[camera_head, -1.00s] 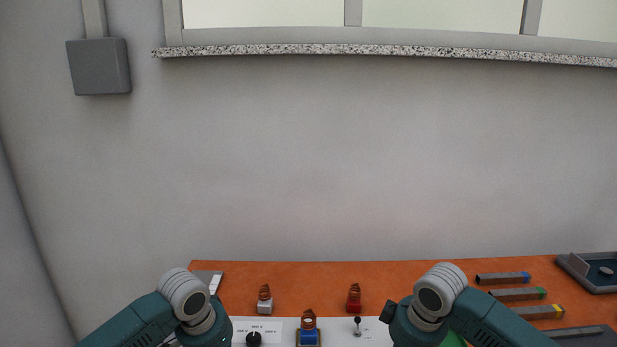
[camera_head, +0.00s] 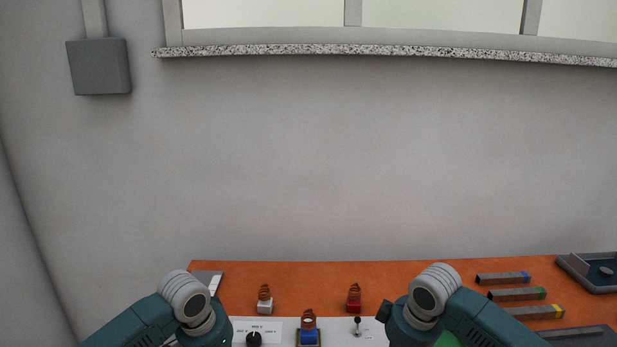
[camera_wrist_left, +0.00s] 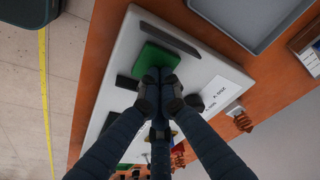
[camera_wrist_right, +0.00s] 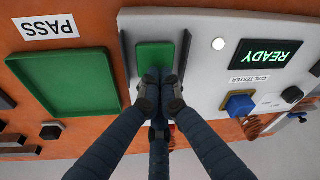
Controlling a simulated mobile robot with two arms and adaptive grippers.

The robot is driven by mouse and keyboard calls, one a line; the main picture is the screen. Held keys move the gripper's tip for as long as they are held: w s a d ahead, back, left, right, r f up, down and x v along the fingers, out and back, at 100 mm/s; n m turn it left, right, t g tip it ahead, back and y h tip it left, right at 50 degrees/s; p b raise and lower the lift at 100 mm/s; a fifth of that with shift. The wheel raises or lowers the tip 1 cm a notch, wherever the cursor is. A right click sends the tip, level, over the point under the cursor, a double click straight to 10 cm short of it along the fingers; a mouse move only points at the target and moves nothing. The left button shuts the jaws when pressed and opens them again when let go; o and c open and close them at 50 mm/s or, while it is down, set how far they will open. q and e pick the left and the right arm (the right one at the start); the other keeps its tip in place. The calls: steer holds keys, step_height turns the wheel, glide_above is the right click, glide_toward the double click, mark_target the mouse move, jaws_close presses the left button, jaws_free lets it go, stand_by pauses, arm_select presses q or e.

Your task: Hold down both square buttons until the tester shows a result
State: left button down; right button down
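A green square button (camera_wrist_left: 158,58) on the white tester panel shows in the left wrist view. My left gripper (camera_wrist_left: 158,82) is shut and empty, its fingertips overlapping the button's near edge. The other green square button (camera_wrist_right: 155,56) sits between two dark upright guards in the right wrist view. My right gripper (camera_wrist_right: 160,84) is shut and empty, its fingertips over that button's near part. I cannot tell whether either button is touched or pressed down. The tester display (camera_wrist_right: 264,62) reads READY in green. In the head view both grippers are hidden or out of frame.
Coils with a white base (camera_head: 264,305), a red base (camera_head: 354,304) and a blue base (camera_head: 308,338) stand between my arms. A green PASS tray (camera_wrist_right: 66,84) lies beside the right button. Several bars (camera_head: 516,294) lie at right. A grey tray (camera_wrist_left: 250,20) lies near the left button.

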steer(key=shift+x, duration=0.8)
stand_by(1.1)
steer(key=shift+s+d, duration=0.1)
steer(key=shift+s, duration=0.1)
steer(key=shift+w+v, duration=0.15)
steer(key=shift+v, duration=0.6)
steer(key=shift+w+v, duration=0.15)
steer(key=shift+v, duration=0.65)
steer(key=shift+a, duration=0.25)
arm_select(q)
steer(key=shift+w+v, duration=0.15)
steer(key=shift+v, duration=0.6)
steer(key=shift+w+v, duration=0.15)
steer(key=shift+v, duration=0.55)
steer(key=shift+d+r, duration=0.1)
steer(key=shift+d, duration=0.1)
